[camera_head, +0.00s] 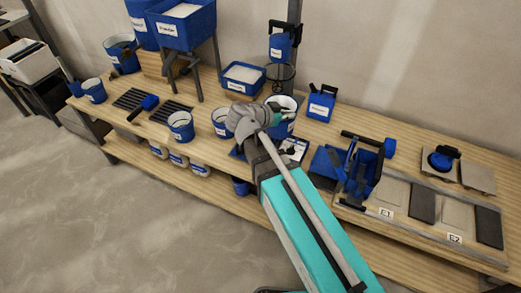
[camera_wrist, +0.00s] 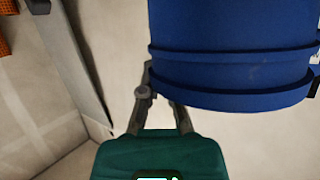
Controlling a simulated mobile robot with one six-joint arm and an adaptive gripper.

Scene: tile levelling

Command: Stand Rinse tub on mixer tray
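Several blue tubs with white labels stand on the bench; the labels are too small to read, so I cannot tell which is the Rinse tub. My gripper (camera_head: 268,112) is at a blue tub (camera_head: 284,128) with pale contents, below the mixer stand. In the wrist view a large ribbed blue tub (camera_wrist: 235,60) fills the upper right, close to my gripper (camera_wrist: 162,85). One finger meets the tub's left edge; the other passes behind it. The fingertips are partly hidden, so a grip is unclear.
The mixer (camera_head: 281,45) hangs on a post behind the tub. Other tubs (camera_head: 181,126) (camera_head: 221,122) stand to the left. The bench is crowded.

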